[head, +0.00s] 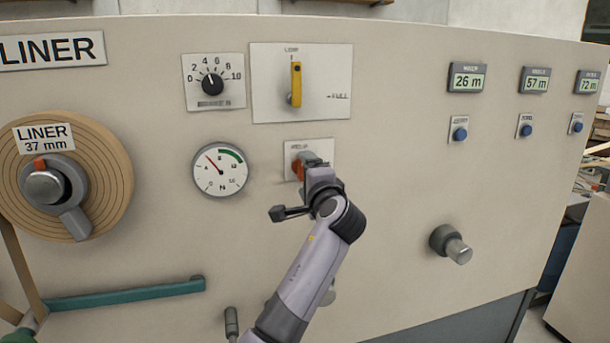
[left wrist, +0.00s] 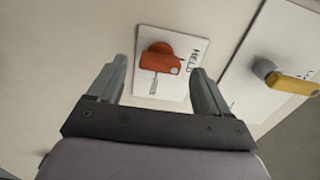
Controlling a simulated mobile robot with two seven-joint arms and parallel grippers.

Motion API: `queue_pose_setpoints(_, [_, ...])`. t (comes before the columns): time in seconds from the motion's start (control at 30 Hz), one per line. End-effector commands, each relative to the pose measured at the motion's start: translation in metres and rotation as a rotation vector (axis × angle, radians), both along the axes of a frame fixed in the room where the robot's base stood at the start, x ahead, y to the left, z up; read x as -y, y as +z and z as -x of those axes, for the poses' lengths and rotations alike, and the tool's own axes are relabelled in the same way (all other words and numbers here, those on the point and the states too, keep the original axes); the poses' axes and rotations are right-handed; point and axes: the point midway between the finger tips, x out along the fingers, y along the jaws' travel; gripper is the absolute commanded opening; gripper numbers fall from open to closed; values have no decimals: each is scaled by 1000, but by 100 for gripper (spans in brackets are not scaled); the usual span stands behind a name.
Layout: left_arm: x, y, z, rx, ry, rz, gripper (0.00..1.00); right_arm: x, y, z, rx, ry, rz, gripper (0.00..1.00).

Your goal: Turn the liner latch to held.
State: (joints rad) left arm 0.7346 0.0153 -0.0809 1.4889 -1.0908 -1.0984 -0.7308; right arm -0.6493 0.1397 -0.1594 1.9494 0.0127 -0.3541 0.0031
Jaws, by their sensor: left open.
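The liner latch (left wrist: 160,62) is an orange-red lever on a small white plate (left wrist: 193,88) with HELD lettering. In the left wrist view its spotted end points right, on the side where the lettering is. The latch shows only partly in the head view (head: 297,168), behind my gripper. My left gripper (head: 317,168) is in front of the plate, with its arm rising from below. It is open, and in the left wrist view its fingers (left wrist: 160,75) appear on either side of the latch. I cannot tell whether they touch it. My right gripper is not in view.
A yellow lever (head: 296,84) sits above the latch on its own plate. A dial gauge (head: 220,169) is to the left and a black knob (head: 212,84) at upper left. A grey protruding knob (head: 452,245) is at lower right. Panel between is clear.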

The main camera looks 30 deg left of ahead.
Motion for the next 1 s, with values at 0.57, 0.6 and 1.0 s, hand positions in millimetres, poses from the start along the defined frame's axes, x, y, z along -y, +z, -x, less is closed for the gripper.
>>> queue_pose_setpoints(0.57, [42, 0, 36, 0, 1, 3, 79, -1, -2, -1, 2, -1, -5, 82])
queue_pose_setpoints(0.6, [42, 0, 36, 0, 1, 3, 79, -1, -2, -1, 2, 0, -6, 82])
queue_pose_setpoints(1.0, [41, -2, 36, 0, -3, 5, 79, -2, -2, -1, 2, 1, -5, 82])
